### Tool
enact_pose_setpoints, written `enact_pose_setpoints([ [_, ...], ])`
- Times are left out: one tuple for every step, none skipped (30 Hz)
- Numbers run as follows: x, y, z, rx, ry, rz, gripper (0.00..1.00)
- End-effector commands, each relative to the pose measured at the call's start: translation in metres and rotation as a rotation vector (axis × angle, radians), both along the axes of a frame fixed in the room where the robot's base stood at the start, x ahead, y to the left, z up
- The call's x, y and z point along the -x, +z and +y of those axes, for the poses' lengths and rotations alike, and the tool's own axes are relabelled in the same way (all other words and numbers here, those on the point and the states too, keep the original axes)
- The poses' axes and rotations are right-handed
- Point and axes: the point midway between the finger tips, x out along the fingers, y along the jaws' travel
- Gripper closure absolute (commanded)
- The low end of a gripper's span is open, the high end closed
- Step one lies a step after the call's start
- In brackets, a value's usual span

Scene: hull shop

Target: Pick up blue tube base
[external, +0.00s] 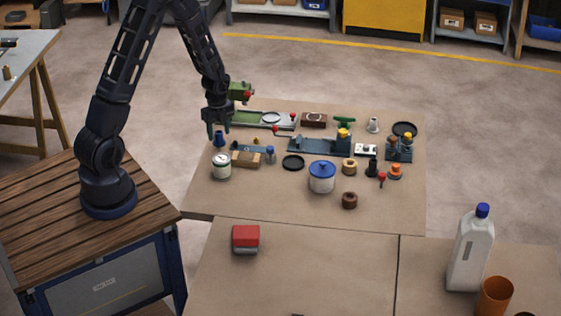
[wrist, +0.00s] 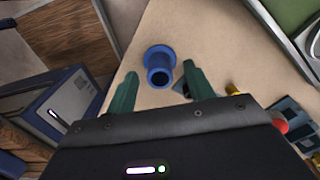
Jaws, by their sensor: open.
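The blue tube base (wrist: 159,66) is a short blue tube with a wide round flange, in the wrist view. It stands on the tan tabletop near the edge, its dark bore showing. In the external view the blue tube base (external: 219,139) shows below my gripper (external: 219,130). My gripper is open, and its two green fingers (wrist: 159,85) point toward the tube base, one on each side of it in the picture. I cannot tell how high the fingertips are above it. Nothing is held between the fingers.
A blue-lidded jar (external: 322,176) and several small parts stand further right. The table's front left area is mostly clear.

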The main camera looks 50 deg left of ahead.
Motion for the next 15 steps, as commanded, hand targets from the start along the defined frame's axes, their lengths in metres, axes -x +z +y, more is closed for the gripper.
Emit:
enact_pose_setpoints([
  [0.0002,-0.0048,0.0001,0.000,0.000,0.001,0.47],
  [0.0003,-0.0070,0.0002,0.000,0.000,0.001,0.47],
  [0.0004,-0.0094,0.0003,0.000,0.000,0.001,0.47],
  [0.0003,-0.0107,0.0003,0.000,0.000,0.001,0.47],
  [0.0003,-0.0116,0.0003,0.000,0.000,0.001,0.47],
  [0.0002,-0.0124,0.0004,0.000,0.000,0.000,0.47],
  [0.0001,-0.0126,0.0004,-0.001,0.000,0.000,0.47],
  [0.0000,-0.0127,0.0004,-0.001,0.000,0.000,0.47],
  [0.0000,-0.0126,0.0004,-0.001,0.000,-0.001,0.47],
  [0.0000,-0.0126,0.0004,-0.001,0.000,-0.001,0.47],
  [0.0000,-0.0125,0.0003,-0.001,0.000,-0.001,0.47],
  [0.0000,-0.0125,0.0003,-0.001,0.000,-0.001,0.47],
  [0.0000,-0.0124,0.0003,-0.001,0.000,-0.001,0.49],
  [0.0000,-0.0124,0.0003,-0.001,0.000,-0.001,0.55],
  [0.0000,-0.0124,0.0003,0.000,0.000,-0.001,0.63],
])
